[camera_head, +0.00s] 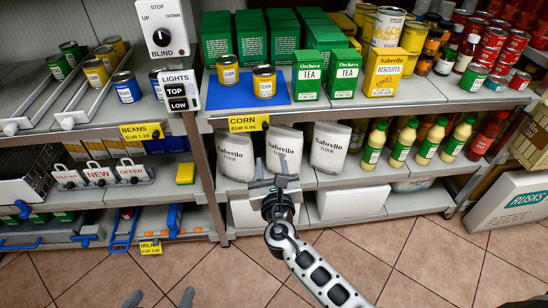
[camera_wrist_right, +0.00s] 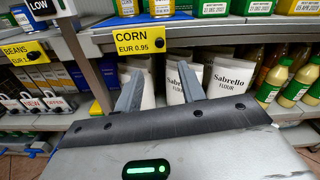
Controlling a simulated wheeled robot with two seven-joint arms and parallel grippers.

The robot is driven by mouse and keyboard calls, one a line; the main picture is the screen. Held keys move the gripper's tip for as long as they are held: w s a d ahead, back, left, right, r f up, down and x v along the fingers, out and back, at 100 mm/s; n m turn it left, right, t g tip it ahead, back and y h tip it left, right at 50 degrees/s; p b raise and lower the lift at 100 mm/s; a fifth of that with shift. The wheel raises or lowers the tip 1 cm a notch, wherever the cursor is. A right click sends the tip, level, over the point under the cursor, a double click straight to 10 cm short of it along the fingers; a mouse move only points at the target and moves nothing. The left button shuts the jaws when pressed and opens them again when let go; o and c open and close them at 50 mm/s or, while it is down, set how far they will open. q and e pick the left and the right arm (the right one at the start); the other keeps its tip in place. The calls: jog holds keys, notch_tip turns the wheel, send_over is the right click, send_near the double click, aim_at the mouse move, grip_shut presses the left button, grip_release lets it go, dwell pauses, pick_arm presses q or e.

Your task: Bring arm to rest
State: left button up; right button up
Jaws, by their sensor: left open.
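My right gripper (camera_head: 271,168) is raised in front of the shelf, before the white flour bags and below the yellow corn price label (camera_head: 248,123). In the right wrist view its two fingers (camera_wrist_right: 161,78) stand apart with nothing between them. Its arm comes up from the lower right in the head view. My left gripper (camera_head: 160,298) shows only as two separated fingertips at the bottom left edge. It is open over the tiled floor, and the rest of it is out of frame.
Flour bags (camera_head: 284,148) stand on the lower shelf close behind the right gripper. Two corn cans (camera_head: 264,82) stand on a blue mat (camera_head: 240,96) above. Oil-like bottles (camera_head: 402,143) stand to the right. A Rusks box (camera_head: 510,212) stands at far right. The floor (camera_head: 400,262) in front is clear.

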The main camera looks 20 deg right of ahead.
jog(key=shift+s, duration=0.3)
